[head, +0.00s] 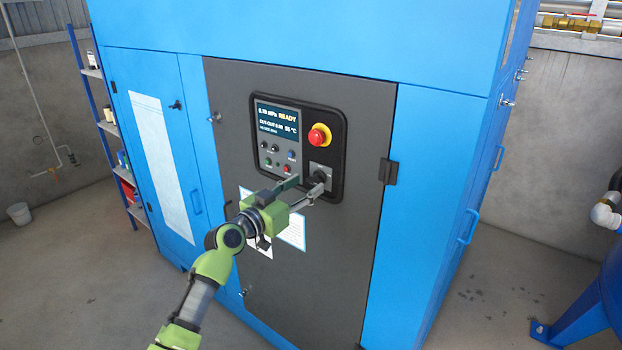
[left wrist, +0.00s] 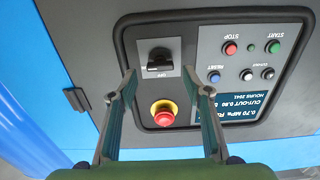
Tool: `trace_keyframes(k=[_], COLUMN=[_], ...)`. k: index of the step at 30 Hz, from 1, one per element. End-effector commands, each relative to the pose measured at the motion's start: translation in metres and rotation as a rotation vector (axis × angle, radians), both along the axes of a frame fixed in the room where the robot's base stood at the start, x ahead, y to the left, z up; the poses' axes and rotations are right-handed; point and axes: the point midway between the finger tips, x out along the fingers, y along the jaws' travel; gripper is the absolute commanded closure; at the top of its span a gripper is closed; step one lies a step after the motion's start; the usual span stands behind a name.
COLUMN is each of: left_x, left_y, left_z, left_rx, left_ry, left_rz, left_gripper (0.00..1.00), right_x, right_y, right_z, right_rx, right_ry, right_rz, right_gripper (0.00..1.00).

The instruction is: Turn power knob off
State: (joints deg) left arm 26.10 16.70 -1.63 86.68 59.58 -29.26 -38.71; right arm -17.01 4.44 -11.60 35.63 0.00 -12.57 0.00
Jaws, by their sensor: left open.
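The black power knob (head: 321,174) sits on a light grey plate at the lower right of the control panel (head: 338,118). In the left wrist view, which shows the panel upside down, the knob (left wrist: 160,57) is at top centre with its grip lying roughly crosswise. My left gripper (head: 309,186) is open and empty at the panel's lower edge. In the left wrist view its two fingers (left wrist: 167,85) stand apart, with the knob just beyond the tips, nearer the left finger. My right gripper is not in view.
A red and yellow emergency stop (head: 319,136) is above the knob. A black latch (head: 388,171) sits right of the panel. Floor in front of the blue cabinet (head: 430,180) is clear.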

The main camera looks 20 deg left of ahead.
Motion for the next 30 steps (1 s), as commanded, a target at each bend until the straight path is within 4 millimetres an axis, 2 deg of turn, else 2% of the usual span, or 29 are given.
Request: trace_keyframes(k=[1,6,18,19,23,30], left_x=[0.008,0.024,0.031,0.031,0.03,0.03], left_y=[-0.003,-0.009,-0.011,-0.011,-0.011,-0.011], left_z=[0.002,0.001,0.0,0.0,0.0,-0.001], left_rx=[-0.003,-0.002,-0.001,-0.001,0.0,-0.004], left_ry=[0.001,0.001,0.0,0.0,0.0,0.003], left_rz=[-0.001,0.0,0.0,0.0,0.0,0.0], left_gripper=[0.55,0.55,0.55,0.57,0.91,0.93], right_x=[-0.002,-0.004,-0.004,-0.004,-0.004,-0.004], right_y=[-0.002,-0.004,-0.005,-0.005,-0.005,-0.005], right_z=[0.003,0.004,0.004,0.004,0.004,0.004], right_rx=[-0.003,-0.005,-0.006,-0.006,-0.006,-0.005], right_ry=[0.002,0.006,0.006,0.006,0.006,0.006], right_rz=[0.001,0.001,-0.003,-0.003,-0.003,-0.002], right_gripper=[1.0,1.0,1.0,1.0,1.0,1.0])
